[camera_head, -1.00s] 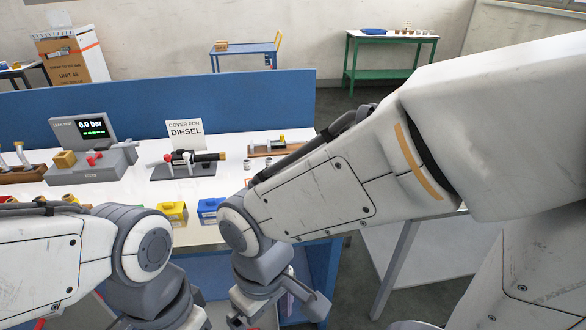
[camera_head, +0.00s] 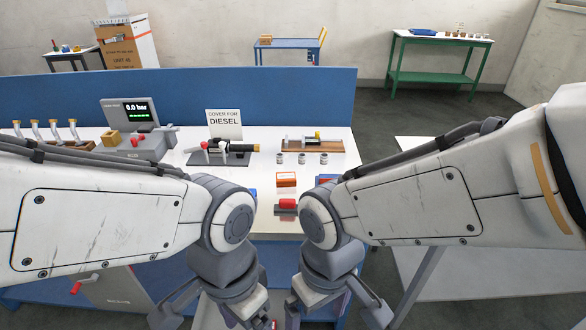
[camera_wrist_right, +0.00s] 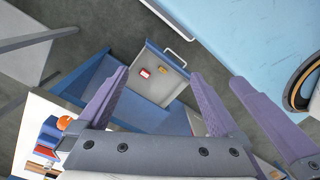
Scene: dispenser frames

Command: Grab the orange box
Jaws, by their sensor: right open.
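A small orange box (camera_head: 286,180) with a pale top stands on the white worktable, seen in the gap between my two forearms in the head view. My left gripper (camera_head: 210,312) and right gripper (camera_head: 335,314) hang low at the bottom of the head view, in front of the table and well short of the orange box. Both have their fingers spread. In the right wrist view my right gripper (camera_wrist_right: 158,105) has its purple fingers wide apart with nothing between them; another purple finger shows further right.
Three small metal cups (camera_head: 301,158) and a valve fixture (camera_head: 230,152) stand behind. A blue panel (camera_head: 300,92) closes the back. An open drawer (camera_wrist_right: 178,82) holds small red and orange things.

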